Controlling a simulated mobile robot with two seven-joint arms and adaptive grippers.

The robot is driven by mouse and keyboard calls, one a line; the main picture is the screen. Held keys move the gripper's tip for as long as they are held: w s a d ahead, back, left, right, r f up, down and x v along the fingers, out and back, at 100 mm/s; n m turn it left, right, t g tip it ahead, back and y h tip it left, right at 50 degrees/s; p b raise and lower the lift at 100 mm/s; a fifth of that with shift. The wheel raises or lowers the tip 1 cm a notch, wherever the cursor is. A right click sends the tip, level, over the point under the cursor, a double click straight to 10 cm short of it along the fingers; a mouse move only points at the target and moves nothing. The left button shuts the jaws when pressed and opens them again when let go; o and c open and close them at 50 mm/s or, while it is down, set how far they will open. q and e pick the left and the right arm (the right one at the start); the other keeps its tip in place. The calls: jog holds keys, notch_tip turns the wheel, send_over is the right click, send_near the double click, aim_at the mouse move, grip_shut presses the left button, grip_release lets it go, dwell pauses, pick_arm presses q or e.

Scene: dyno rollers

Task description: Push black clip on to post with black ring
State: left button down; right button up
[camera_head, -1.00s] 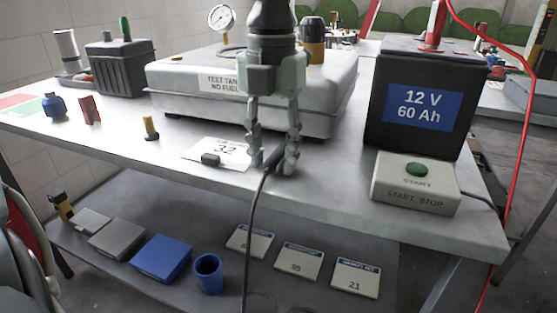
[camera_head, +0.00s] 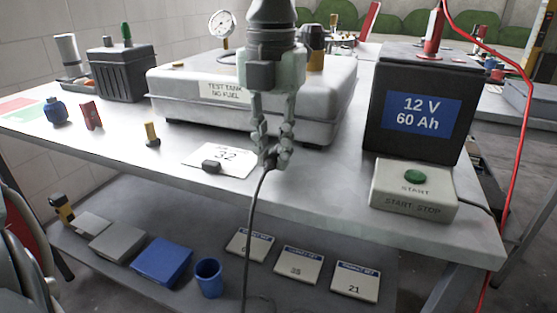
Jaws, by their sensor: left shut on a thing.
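My left gripper (camera_head: 273,158) points down above the front part of the table. Its fingers are shut on the upper end of a black cable (camera_head: 254,215). The black clip at that end is mostly hidden by the fingers. The cable hangs over the table's front edge to the floor. The black battery (camera_head: 375,120), with a blue "12 V 60 Ah" label, stands to the right of the gripper. A red clip (camera_head: 433,36) stands upright on its top. Small parts show at the battery's rear right, but I cannot make out a post with a black ring. My right gripper is not in view.
A start/stop box (camera_head: 399,200) stands in front of the battery. A test tank (camera_head: 300,112) stands behind the gripper. A card (camera_head: 238,157) marked 32 lies left of it with a small dark block (camera_head: 211,166). A red cable (camera_head: 525,130) runs down the right.

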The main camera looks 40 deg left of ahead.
aim_at(273, 155)
pick_arm(q)
jog(key=shift+r+p, duration=1.3)
jog(key=shift+r, duration=1.35)
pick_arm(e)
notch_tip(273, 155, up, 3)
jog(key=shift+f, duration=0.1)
pick_arm(q)
jog(key=shift+f, duration=0.1)
jog(key=shift+f+b, duration=1.7)
jog(key=shift+f, duration=1.5)
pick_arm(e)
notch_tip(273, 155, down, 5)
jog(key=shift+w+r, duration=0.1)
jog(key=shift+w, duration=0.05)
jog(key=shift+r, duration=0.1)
